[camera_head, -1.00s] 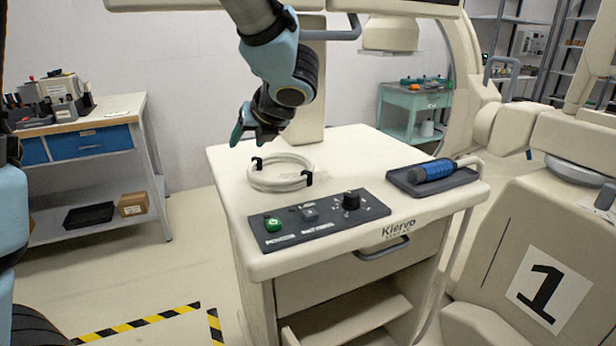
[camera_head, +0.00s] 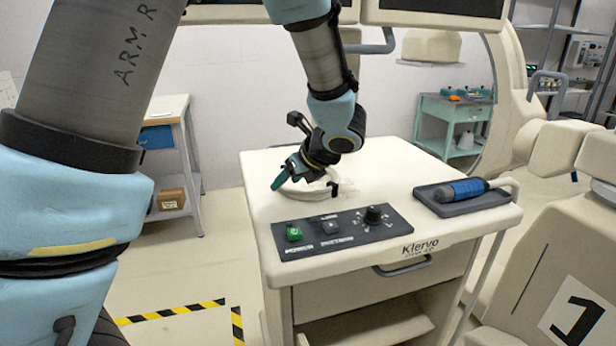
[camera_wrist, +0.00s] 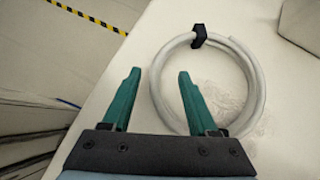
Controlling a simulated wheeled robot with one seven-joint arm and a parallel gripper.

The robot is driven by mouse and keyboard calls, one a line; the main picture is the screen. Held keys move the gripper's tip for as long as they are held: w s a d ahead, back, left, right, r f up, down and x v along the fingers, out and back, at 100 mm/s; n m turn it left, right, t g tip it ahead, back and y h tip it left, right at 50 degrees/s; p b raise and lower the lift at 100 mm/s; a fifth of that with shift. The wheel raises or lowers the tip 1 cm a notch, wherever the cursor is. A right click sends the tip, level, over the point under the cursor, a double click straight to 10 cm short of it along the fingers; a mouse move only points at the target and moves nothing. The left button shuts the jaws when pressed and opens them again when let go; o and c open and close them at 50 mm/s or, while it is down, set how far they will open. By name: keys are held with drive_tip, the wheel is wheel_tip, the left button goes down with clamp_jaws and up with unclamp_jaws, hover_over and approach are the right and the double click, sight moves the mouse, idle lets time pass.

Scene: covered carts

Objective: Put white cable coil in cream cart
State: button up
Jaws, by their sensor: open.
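The white cable coil (camera_head: 307,193) lies flat on top of the cream cart (camera_head: 395,165) marked Klervo, behind its control panel. Black ties bind the coil; one tie shows in the wrist view on the far side of the coil (camera_wrist: 262,92). My gripper (camera_head: 280,182) is over the left part of the coil and hides some of it in the head view. The cart has a handled front and a lower opening (camera_head: 385,330).
A dark control panel (camera_head: 345,233) with a green button and a knob lies along the cart's front edge. A blue-handled tool (camera_head: 465,188) rests in a dark tray at the right. A cream covered body with a number sign (camera_head: 577,310) stands close on the right.

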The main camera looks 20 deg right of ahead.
drive_tip(key=shift+x, duration=1.15)
clamp_jaws()
idle(0.5)
